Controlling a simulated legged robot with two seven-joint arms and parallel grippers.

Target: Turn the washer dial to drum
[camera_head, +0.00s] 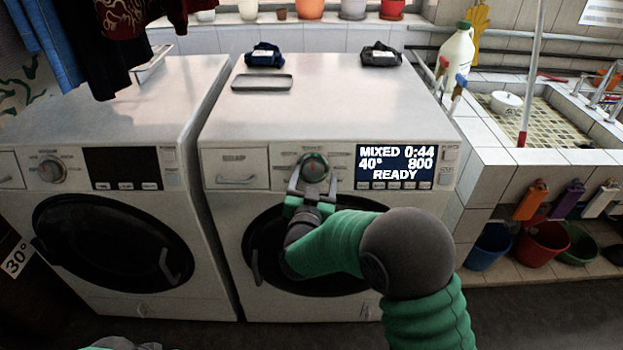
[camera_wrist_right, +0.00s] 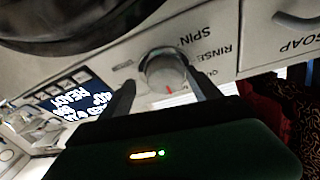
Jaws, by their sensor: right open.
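The right-hand washer (camera_head: 221,215) has a round grey dial (camera_head: 314,165) on its front panel, left of its lit display (camera_head: 395,166). The display reads MIXED, 0:44, 40°, 800, READY. My right gripper (camera_head: 315,178) is open at the dial, one finger on each side. In the right wrist view the dial (camera_wrist_right: 165,72) has a red mark and lies between the spread fingertips (camera_wrist_right: 161,82). The labels SPIN and RINSE show beside it. I cannot tell whether the fingers touch it.
A second washer (camera_head: 92,158) with a dark display stands at the left. A tray (camera_head: 262,82) and two dark folded bundles lie on the right washer's top. Clothes (camera_head: 120,35) hang at the upper left. A tiled sink (camera_head: 550,118) and buckets are at the right.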

